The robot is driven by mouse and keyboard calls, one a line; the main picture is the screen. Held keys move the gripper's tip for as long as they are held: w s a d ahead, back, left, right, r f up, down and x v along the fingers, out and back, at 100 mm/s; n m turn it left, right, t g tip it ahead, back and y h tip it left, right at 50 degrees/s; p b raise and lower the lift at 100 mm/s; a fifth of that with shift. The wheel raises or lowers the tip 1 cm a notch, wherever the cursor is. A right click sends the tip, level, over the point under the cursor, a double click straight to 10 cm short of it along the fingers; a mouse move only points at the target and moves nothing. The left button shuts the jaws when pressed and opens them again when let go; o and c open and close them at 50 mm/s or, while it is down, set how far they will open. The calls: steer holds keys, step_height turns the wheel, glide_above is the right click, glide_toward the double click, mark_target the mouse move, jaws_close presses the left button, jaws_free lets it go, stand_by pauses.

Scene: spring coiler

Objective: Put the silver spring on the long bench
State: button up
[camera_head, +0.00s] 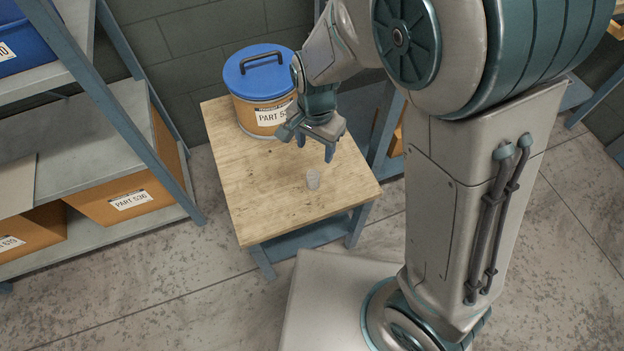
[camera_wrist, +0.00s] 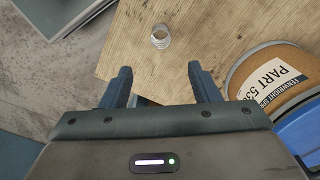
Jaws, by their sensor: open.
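The silver spring (camera_head: 313,179) stands on a small wooden-topped bench (camera_head: 243,192), near its front right part. It also shows in the wrist view (camera_wrist: 160,37), beyond my fingertips, as a small coiled ring on the wood. My gripper (camera_head: 315,148) is above the bench, behind the spring in the head view, and apart from it. In the wrist view my gripper (camera_wrist: 162,80) has its two fingers spread wide with nothing between them. I cannot tell whether this wooden bench is the long bench; no other bench is clearly in view.
A drum with a blue lid, labelled PART 53-something (camera_head: 262,92), stands at the bench's back corner; it also shows in the wrist view (camera_wrist: 272,75). Blue-framed shelving with orange boxes (camera_head: 125,200) stands at the left. The bench's left and front top is clear.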

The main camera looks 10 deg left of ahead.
mark_target(313, 176)
step_height(313, 176, down, 9)
steer(key=b, duration=0.3)
steer(key=shift+a+r, duration=0.1)
steer(key=f+b, duration=0.2)
steer(key=f, duration=0.3)
steer(key=shift+s+a+f+b, duration=0.1)
steer(key=shift+s+f+b, duration=0.05)
steer(key=shift+s+b, duration=0.2)
steer(key=c, duration=1.1)
